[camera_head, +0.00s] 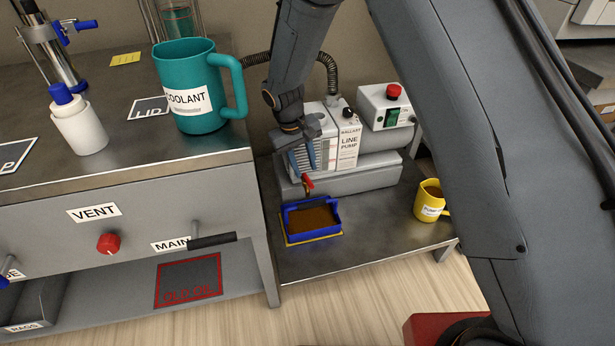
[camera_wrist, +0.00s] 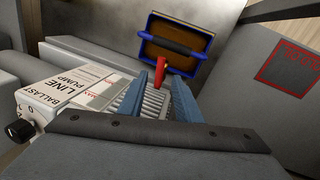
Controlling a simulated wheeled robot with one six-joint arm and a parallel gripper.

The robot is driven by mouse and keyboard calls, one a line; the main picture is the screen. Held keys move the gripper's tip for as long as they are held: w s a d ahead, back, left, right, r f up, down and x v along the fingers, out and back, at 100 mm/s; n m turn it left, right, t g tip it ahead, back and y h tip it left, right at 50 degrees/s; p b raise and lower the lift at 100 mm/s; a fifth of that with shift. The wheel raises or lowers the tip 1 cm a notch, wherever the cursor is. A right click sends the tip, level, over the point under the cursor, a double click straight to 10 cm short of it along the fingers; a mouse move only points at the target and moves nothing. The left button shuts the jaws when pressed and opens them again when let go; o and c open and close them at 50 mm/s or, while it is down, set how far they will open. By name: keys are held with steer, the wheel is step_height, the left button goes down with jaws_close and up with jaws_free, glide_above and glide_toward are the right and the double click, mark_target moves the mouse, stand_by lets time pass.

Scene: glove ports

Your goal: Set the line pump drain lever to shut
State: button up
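The line pump (camera_head: 348,140) is a white and grey unit on the low metal shelf. A small red lever (camera_head: 307,183) sticks out at its front, above a blue tray (camera_head: 289,225) holding brown liquid. The lever also shows in the wrist view (camera_wrist: 161,66). My gripper (camera_head: 308,160) points down at the pump's front, just above the lever. In the wrist view its two blue fingers (camera_wrist: 158,84) are apart, with the lever near their tips. Whether either finger touches the lever I cannot tell.
A yellow mug (camera_head: 430,203) stands on the shelf to the right. The bench at left carries a teal coolant jug (camera_head: 190,75) and a white bottle (camera_head: 78,125). The shelf between tray and mug is clear.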

mark_target(309, 181)
steer(key=f, duration=0.2)
steer(key=d+f+b, duration=0.1)
steer(key=f, duration=0.2)
steer(key=shift+w, duration=0.2)
jaws_close()
